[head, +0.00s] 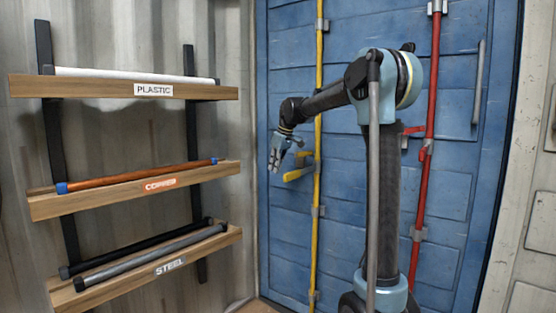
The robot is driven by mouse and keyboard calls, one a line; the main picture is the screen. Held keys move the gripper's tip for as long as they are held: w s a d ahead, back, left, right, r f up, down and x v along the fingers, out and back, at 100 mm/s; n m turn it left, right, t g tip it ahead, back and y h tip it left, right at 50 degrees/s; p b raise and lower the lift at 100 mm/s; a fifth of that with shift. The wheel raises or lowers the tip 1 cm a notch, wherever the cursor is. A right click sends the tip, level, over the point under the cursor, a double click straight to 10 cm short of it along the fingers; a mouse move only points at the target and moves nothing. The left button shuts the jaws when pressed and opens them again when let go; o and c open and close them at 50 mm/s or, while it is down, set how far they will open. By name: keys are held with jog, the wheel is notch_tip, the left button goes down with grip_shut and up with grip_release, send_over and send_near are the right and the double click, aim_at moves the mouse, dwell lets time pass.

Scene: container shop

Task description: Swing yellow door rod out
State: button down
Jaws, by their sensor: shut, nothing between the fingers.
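The yellow door rod (317,245) runs upright along the blue container door (345,255), held by grey brackets. Its yellow handle (299,173) sticks out to the left from the rod at mid height. My gripper (273,168) is shut and empty, a little above and to the left of the handle, fingers pointing down. It appears apart from the handle, though the depth between them is hard to judge. My forearm crosses in front of the upper part of the rod.
A red door rod (426,180) with its own red handle (412,131) stands on the right of the door, partly behind my arm. On the left wall, wooden shelves labelled plastic (110,90), copper (105,195) and steel (120,280) hold pipes.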

jog(key=s+d, duration=0.2)
jog(key=d, duration=0.1)
jog(key=shift+s+f, duration=0.1)
jog(key=shift+f, duration=0.3)
jog(key=shift+d, duration=0.1)
jog(key=shift+s+d+f, duration=0.1)
jog(key=shift+s+d, duration=0.55)
jog(key=shift+d, duration=0.2)
